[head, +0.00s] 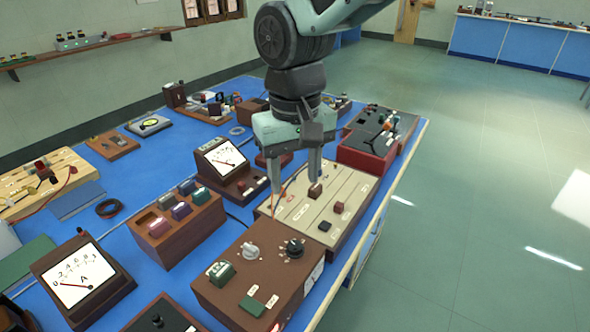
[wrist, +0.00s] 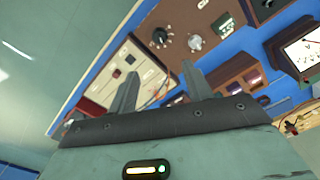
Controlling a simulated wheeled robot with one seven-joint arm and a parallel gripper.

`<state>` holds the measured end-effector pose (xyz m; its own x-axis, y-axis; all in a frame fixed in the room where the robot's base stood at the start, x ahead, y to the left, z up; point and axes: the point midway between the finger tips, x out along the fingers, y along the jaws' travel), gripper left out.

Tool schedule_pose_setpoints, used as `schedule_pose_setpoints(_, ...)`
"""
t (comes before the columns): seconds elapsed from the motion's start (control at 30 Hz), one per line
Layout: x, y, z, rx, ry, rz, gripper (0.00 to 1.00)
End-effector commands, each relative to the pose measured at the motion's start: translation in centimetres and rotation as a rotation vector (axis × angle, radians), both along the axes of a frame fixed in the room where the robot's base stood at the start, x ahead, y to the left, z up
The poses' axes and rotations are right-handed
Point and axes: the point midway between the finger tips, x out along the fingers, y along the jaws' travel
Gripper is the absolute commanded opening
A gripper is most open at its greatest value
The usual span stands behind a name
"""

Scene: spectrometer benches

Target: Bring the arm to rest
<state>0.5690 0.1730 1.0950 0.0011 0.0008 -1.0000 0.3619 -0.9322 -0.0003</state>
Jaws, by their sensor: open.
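My gripper (head: 294,182) hangs from the arm over the cream panel (head: 338,226) on the blue bench. Its two fingers are spread apart with nothing between them. In the wrist view my gripper (wrist: 158,90) also shows open and empty, its fingers pointing towards the bench. A small dark red block (head: 315,191) on the panel shows close to the right finger in the head view. I cannot tell how far above the panel the fingertips are.
A brown box with knobs (head: 230,285) stands in front of the panel. A wooden holder with coloured blocks (head: 196,233) and a meter (head: 222,158) stand to the left. A red-and-dark box (head: 362,156) stands behind. Open green floor (head: 480,200) lies to the right of the bench.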

Motion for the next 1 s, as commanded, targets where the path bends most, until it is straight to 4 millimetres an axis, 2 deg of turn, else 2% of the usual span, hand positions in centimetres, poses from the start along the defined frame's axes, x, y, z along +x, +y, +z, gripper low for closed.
schedule_pose_setpoints(0.4, 0.0, 0.0, 0.4, 0.0, 0.001, -0.001, 0.5)
schedule_pose_setpoints(0.47, -0.5, -0.3, 0.4, 0.005, 0.004, 0.006, 0.5)
schedule_pose_setpoints(0.57, -2.9, -1.6, 0.4, 0.028, 0.015, 0.042, 0.5)
schedule_pose_setpoints(0.8, -12.3, -6.9, -1.2, 0.07, 0.015, 0.2, 0.5)
schedule_pose_setpoints(0.9, -15.2, -9.0, -2.2, 0.064, 0.005, 0.252, 0.5)
schedule_pose_setpoints(1.0, -17.1, -10.4, -3.0, 0.055, -0.004, 0.284, 0.5)
